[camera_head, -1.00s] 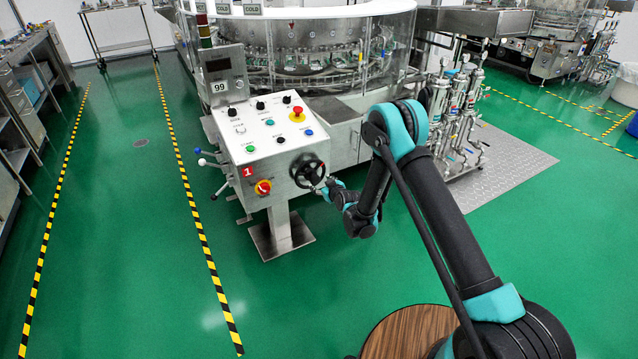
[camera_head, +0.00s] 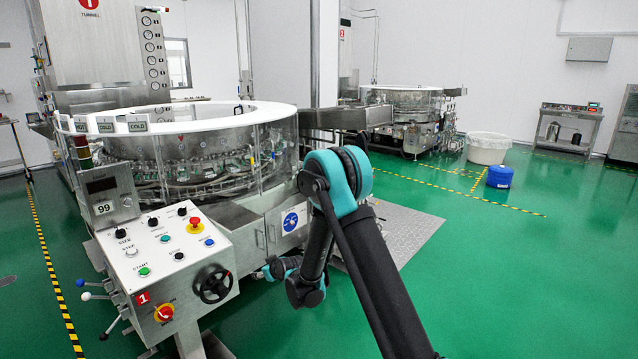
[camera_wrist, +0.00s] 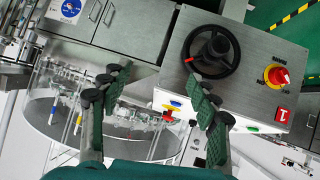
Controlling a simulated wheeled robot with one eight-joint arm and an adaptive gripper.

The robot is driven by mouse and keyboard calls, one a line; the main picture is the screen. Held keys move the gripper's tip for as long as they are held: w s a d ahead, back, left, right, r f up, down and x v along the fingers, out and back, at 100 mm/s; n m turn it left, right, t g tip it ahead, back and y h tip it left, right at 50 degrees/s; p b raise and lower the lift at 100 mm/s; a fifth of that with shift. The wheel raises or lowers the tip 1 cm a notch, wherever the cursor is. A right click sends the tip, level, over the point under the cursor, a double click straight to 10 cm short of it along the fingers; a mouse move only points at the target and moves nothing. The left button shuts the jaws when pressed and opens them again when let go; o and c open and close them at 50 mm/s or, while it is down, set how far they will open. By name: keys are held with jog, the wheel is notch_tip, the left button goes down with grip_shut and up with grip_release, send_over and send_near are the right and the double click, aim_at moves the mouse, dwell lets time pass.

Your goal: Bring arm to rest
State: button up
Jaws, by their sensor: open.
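My gripper (camera_wrist: 152,95) shows in the wrist view with its two dark fingers spread apart and nothing between them. In the head view my arm reaches down in front of the washer, and the gripper end (camera_head: 272,270) is small and partly hidden by the arm. It is to the right of the black handwheel (camera_head: 212,284) on the side of the control box, with a gap between them. The handwheel also shows in the wrist view (camera_wrist: 212,50), beyond the right finger.
The control panel (camera_head: 165,245) carries several buttons and a red-and-yellow rotary switch (camera_head: 164,313). The round washer (camera_head: 200,150) stands behind it. Green floor (camera_head: 520,270) on the right is clear.

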jog(key=s+d+r+m+g+h, duration=0.1)
jog(key=s+d+r, duration=0.3)
jog(key=d, duration=0.4)
jog(key=s+d+r+m+h, duration=0.2)
jog(key=s+d+r, duration=0.15)
jog(key=d, duration=0.45)
jog(key=s+d+r+m+g+h, duration=0.1)
jog(key=s+d+r, duration=0.2)
jog(key=s+d, duration=0.35)
jog(key=s+d+f+m+g+h, duration=0.1)
jog(key=s+d+m, duration=0.1)
jog(key=s+d, duration=0.7)
jog(key=s+d+m+g+h, duration=0.1)
jog(key=s+d+m+g, duration=0.1)
jog(key=s+d, duration=0.6)
jog(key=s+m, duration=0.1)
jog(key=s, duration=0.5)
jog(key=shift+s+d+f+h, duration=0.3)
jog(key=shift+d+f+h, duration=0.05)
jog(key=shift+d+h, duration=0.05)
jog(key=shift+c, duration=0.3)
